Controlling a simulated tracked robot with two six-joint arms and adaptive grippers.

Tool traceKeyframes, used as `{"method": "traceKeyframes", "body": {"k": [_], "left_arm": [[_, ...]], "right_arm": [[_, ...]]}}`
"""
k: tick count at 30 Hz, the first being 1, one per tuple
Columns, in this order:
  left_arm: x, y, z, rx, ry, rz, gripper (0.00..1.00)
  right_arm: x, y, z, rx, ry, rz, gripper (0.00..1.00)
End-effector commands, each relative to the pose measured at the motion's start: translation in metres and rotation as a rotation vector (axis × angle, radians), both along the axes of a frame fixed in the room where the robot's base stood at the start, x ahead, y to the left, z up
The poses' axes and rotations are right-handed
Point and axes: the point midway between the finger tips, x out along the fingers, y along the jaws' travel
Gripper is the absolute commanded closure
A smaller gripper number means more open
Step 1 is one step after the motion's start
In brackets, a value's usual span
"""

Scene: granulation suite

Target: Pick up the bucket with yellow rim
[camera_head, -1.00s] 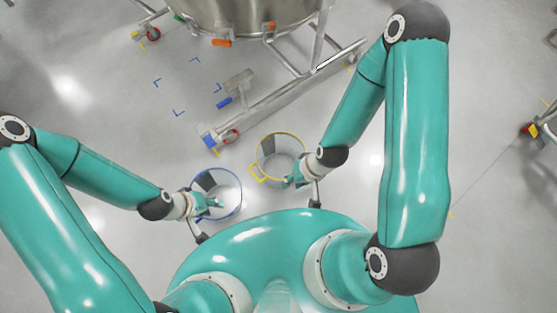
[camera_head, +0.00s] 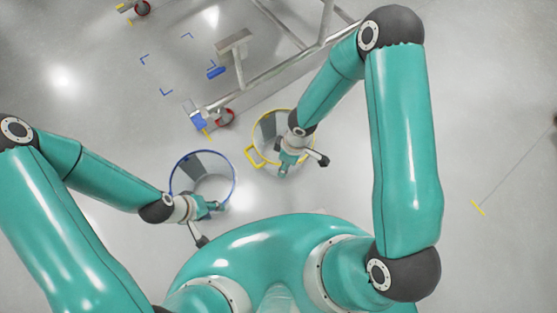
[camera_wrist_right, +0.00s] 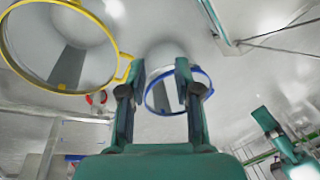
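The bucket with yellow rim (camera_head: 268,128) stands on the floor in the middle of the head view, with a yellow handle (camera_head: 256,157) at its left front. My right gripper (camera_head: 287,168) overlaps its near side there. In the right wrist view the yellow-rimmed bucket (camera_wrist_right: 25,40) is at the upper left, outside the fingers, its handle close to the left finger. My right gripper (camera_wrist_right: 160,72) is open, with nothing between its fingers. My left gripper (camera_head: 216,207) is at the near right rim of a blue-rimmed bucket (camera_head: 205,168); its finger opening is too small to tell.
The blue-rimmed bucket also shows behind the right fingers in the right wrist view (camera_wrist_right: 163,88). A metal frame on castors (camera_head: 270,72) stands beyond the buckets. Blue corner marks (camera_head: 166,92) are on the floor. Floor at the left and right is clear.

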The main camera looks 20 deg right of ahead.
Motion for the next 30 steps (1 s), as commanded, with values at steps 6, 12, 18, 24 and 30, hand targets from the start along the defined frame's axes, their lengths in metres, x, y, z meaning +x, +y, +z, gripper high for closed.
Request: {"method": "traceKeyframes", "body": {"k": [6, 12, 18, 24, 30], "left_arm": [[0.0, 0.0, -0.077, 0.0, 0.0, 0.0, 0.6], [0.0, 0.0, -0.095, 0.0, -0.001, 0.0, 0.6], [0.0, 0.0, -0.106, 0.0, -0.001, 0.0, 0.6], [0.0, 0.0, -0.123, 0.0, -0.001, 0.0, 0.6], [0.0, 0.0, -0.134, 0.0, 0.0, 0.0, 0.6]], "right_arm": [[0.047, -0.014, -0.074, -0.143, -0.125, 0.25, 0.68], [0.069, -0.021, -0.09, -0.211, -0.183, 0.345, 0.68], [0.073, -0.022, -0.115, -0.22, -0.187, 0.358, 0.68], [0.077, -0.022, -0.159, -0.218, -0.188, 0.357, 0.68], [0.079, -0.023, -0.192, -0.218, -0.189, 0.357, 0.68]]}}
